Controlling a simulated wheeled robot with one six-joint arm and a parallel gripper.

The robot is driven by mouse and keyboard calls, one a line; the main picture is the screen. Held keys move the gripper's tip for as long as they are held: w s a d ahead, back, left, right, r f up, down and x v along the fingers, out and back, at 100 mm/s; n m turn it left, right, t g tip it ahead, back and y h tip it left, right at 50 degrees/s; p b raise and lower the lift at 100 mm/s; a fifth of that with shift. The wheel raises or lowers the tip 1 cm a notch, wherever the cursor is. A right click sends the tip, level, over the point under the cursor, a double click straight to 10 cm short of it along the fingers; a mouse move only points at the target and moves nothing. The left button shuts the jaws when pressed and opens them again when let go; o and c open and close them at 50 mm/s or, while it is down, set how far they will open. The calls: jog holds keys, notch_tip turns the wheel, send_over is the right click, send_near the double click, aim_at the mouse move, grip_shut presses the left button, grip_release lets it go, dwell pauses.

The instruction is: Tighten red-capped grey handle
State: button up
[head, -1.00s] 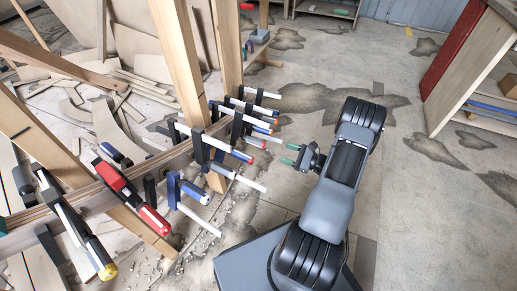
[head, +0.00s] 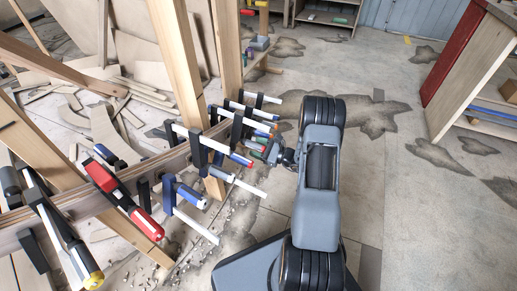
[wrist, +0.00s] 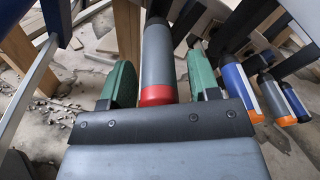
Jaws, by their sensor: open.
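The red-capped grey handle (wrist: 158,55) points toward my wrist camera, its red cap nearest the palm. My gripper (wrist: 160,62) is open, with one green finger on each side of this handle. A narrow gap shows between the handle and each finger, so neither finger visibly touches it. In the head view my gripper (head: 272,152) is at the row of clamps on the curved stringer (head: 95,197). There the handle is small and partly hidden beside my gripper.
A pale clamp bar (wrist: 38,70) is at left. A red clamp (head: 108,178) and a yellow-ended black clamp (head: 75,255) are nearer on the stringer. Wooden posts (head: 180,60) rise behind. Floor at right is clear.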

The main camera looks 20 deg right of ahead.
jog(key=c, duration=0.9)
jog(key=shift+r+p, duration=0.1)
jog(key=shift+p, duration=0.25)
jog(key=m+p, duration=0.2)
jog(key=shift+r+m+g+y, duration=0.1)
jog(key=shift+m+g+y, duration=0.2)
jog(key=shift+m+y, duration=0.1)
jog(key=m+g+y+p, duration=0.1)
jog(key=m+p, duration=0.2)
jog(key=m, duration=0.1)
jog(key=shift+s+a+m, duration=0.1)
jog(key=shift+a+m, duration=0.05)
jog(key=shift+m, duration=0.15)
jog(key=m+y+p, duration=0.1)
jog(key=m, duration=0.2)
jog(key=shift+s+m+g, duration=0.1)
jog(key=shift+m+g, duration=0.2)
jog(key=shift+m, duration=0.1)
jog(key=shift+m+y+p, duration=0.4)
jog(key=shift+m+p, duration=0.05)
jog(key=shift+m, duration=1.55)
